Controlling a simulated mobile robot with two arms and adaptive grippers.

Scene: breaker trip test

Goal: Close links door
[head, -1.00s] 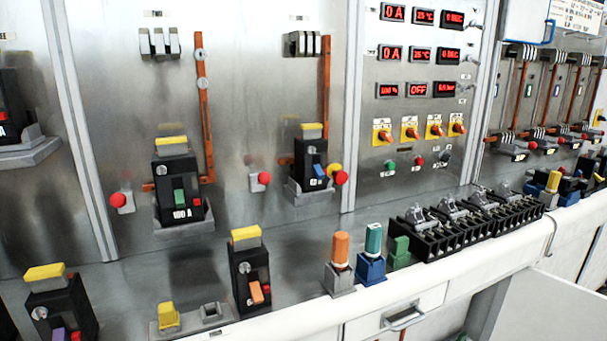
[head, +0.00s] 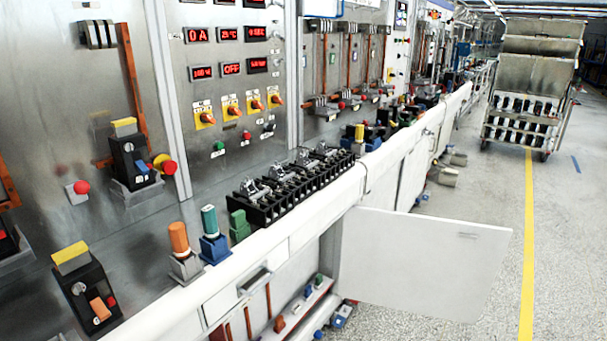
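A white cabinet door (head: 425,262) below the white bench stands swung open, sticking out over the floor to the right of its opening. It has a small slot-like mark near its upper right corner. Inside the open compartment (head: 290,312) I see copper-coloured bars and several small orange, blue and green parts on a shelf. I take this to be the links door; no label on it is readable. Neither of my grippers shows in the head view.
A white drawer front with a grey handle (head: 254,281) is left of the opening. A black terminal block (head: 292,187) stands on the bench above. A wheeled metal rack (head: 527,95) stands far right. The floor with a yellow line (head: 528,230) is clear beside the door.

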